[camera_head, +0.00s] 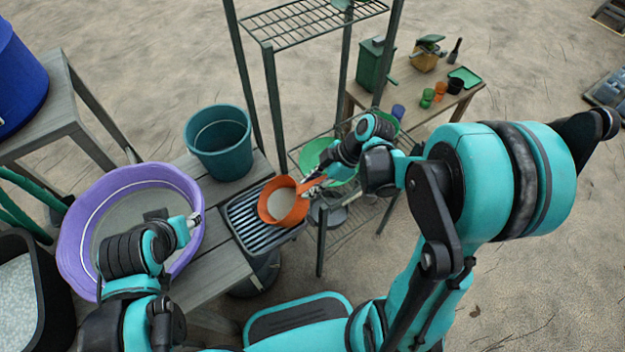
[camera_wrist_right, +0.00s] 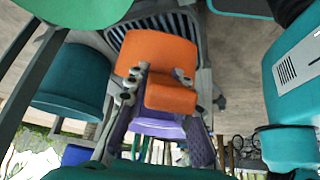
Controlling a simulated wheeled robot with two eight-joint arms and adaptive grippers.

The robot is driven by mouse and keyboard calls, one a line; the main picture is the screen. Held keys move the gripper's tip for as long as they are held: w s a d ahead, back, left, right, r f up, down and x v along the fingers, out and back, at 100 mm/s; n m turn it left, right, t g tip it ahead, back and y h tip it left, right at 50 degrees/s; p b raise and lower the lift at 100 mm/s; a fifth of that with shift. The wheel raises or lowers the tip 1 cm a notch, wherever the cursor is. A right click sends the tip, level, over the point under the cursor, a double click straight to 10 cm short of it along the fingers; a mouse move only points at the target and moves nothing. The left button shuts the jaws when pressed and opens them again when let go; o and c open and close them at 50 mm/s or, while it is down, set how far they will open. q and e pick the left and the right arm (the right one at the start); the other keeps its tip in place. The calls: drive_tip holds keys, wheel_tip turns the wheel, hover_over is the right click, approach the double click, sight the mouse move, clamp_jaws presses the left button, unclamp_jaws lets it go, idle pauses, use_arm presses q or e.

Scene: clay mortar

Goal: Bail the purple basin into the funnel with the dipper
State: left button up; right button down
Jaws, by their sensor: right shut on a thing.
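The purple basin (camera_head: 73,240) stands at left in the head view, with grey-beige material inside; it also shows in the right wrist view (camera_wrist_right: 155,128). My right gripper (camera_head: 310,186) is shut on the orange dipper (camera_head: 272,217), whose bowl holds a pale grey-beige fill. The dipper is over the slatted rack, right of the basin. In the right wrist view the dipper (camera_wrist_right: 158,55) sits at the fingertips (camera_wrist_right: 157,85). A green bowl-shaped piece, seemingly the funnel (camera_head: 318,151), is just behind my right gripper, partly hidden. My left gripper (camera_head: 194,219) is at the basin's right rim; its jaw opening is unclear.
A teal bucket (camera_head: 218,150) stands behind the slatted rack (camera_head: 245,222). A tall metal shelf frame (camera_head: 272,95) rises behind the funnel. A side table (camera_head: 405,75) at the back holds small cups and a bottle. A black tub (camera_head: 40,285) is at lower left.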

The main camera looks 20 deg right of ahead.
drive_tip(key=a+r+h+p, duration=0.1)
drive_tip(key=p, duration=0.1)
drive_tip(key=a+r+h+p, duration=0.1)
drive_tip(key=r+h+p, duration=0.1)
drive_tip(key=p, duration=0.1)
drive_tip(key=a+r+g+h+p, duration=0.1)
drive_tip(key=a+r+p, duration=0.1)
drive_tip(key=shift+w+r, duration=0.2)
drive_tip(key=shift+w, duration=0.2)
drive_tip(key=w+a+r+g+h, duration=0.1)
drive_tip(key=w+a+r+h, duration=0.1)
drive_tip(key=a+h, duration=0.5)
drive_tip(key=shift+a, duration=1.05)
drive_tip(key=shift+r, duration=0.1)
